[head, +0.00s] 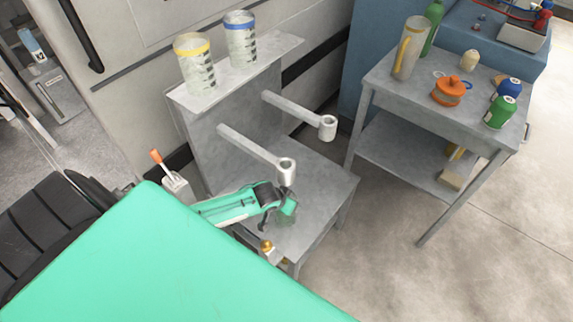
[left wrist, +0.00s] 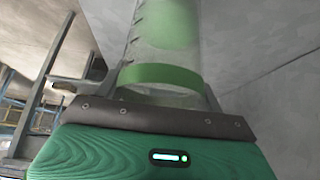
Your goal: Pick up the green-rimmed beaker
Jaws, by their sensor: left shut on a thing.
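The green-rimmed beaker (left wrist: 160,75) is clear, with a green band and dark tick marks. In the left wrist view it stands out between the fingers of my left gripper, its green band close to the dark palm. My left gripper (head: 277,208) is shut on it. In the head view this gripper is over the low grey stand, by the nearer spout, and I cannot clearly make out the beaker there. My right gripper is not in view.
The grey stand (head: 325,180) has two projecting spouts (head: 285,170). Yellow-rimmed (head: 196,68) and blue-rimmed (head: 241,42) beakers stand on its upper shelf. Floor between is clear.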

